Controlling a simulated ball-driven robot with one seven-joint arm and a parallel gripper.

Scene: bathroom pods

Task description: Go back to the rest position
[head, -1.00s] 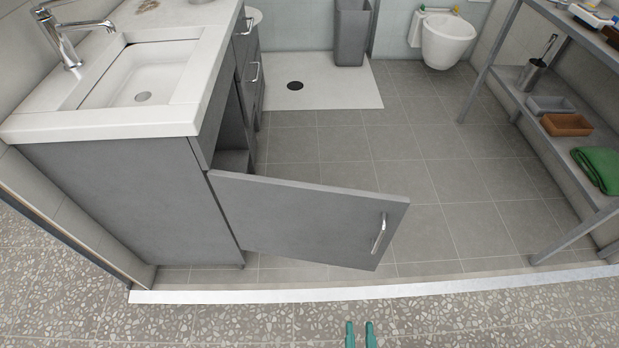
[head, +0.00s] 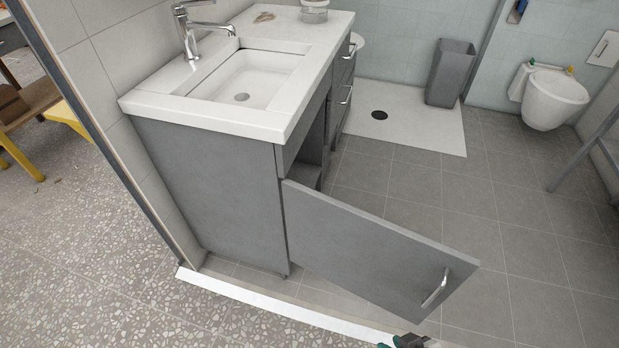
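My gripper (head: 404,342) shows only as a small dark and teal piece at the bottom edge of the head view. It is in front of the open cabinet door, low in the picture, and the rest of it is cut off. Nothing held can be seen, and I cannot tell how far its fingers are apart. The grey cabinet door (head: 370,243) stands swung open from the washbasin cabinet (head: 210,190). Its metal handle (head: 436,287) is above and to the right of my gripper, apart from it in the picture.
A white threshold strip (head: 270,313) crosses the floor below the cabinet. Speckled floor (head: 130,230) is clear at the left. A yellow-legged wooden piece (head: 30,110) stands far left. A grey bin (head: 450,75), a toilet (head: 552,98) and a shelf rack (head: 590,150) are at the right.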

